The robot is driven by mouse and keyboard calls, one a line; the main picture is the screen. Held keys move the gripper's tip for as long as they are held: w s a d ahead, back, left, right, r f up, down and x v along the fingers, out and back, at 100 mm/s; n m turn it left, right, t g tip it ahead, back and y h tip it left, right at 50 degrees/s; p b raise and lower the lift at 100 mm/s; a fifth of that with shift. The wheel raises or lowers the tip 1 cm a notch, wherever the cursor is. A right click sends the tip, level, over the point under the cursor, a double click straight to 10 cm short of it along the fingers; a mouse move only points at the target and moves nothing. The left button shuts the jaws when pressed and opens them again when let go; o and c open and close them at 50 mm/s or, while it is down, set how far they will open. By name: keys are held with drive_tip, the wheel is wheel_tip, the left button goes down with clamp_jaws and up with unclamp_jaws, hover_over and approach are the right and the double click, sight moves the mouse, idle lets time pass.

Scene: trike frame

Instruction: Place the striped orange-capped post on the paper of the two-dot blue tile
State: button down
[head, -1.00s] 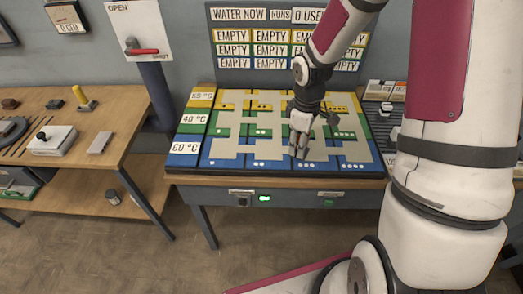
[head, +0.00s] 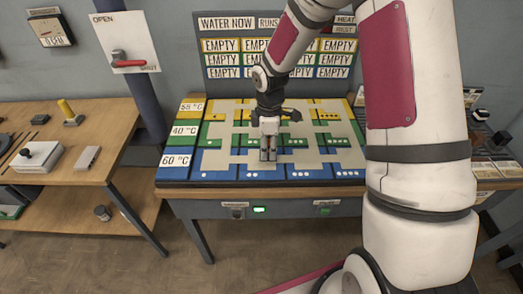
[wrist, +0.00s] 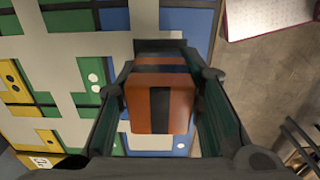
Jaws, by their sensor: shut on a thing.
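The striped post (wrist: 160,95), orange with a dark band, is between the fingers of my gripper (wrist: 160,110) in the wrist view. In the head view my gripper (head: 268,155) points down over the front blue row of the board, around the second column from the left. The two-dot blue tile (head: 247,174) lies there, partly hidden by the gripper; its dots are hard to read. The post covers most of that area in the wrist view. I cannot tell whether the post touches the paper.
The board (head: 180,174) has yellow, green and blue rows with pale paper paths. A wooden side table (head: 105,120) holds a white block and a yellow-handled part at left. A sign panel stands behind.

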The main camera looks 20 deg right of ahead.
drive_tip(key=shift+w+a+f, duration=0.1)
drive_tip(key=shift+w+a, duration=0.2)
drive_tip(key=shift+w, duration=0.25)
drive_tip(key=shift+w+a, duration=0.25)
drive_tip(key=shift+w, duration=0.25)
drive_tip(key=shift+w+f+p, duration=0.15)
drive_tip(key=shift+f+p, duration=0.15)
drive_tip(key=shift+f, duration=1.45)
drive_tip(key=shift+f, duration=0.1)
drive_tip(key=c, duration=1.1)
unclamp_jaws()
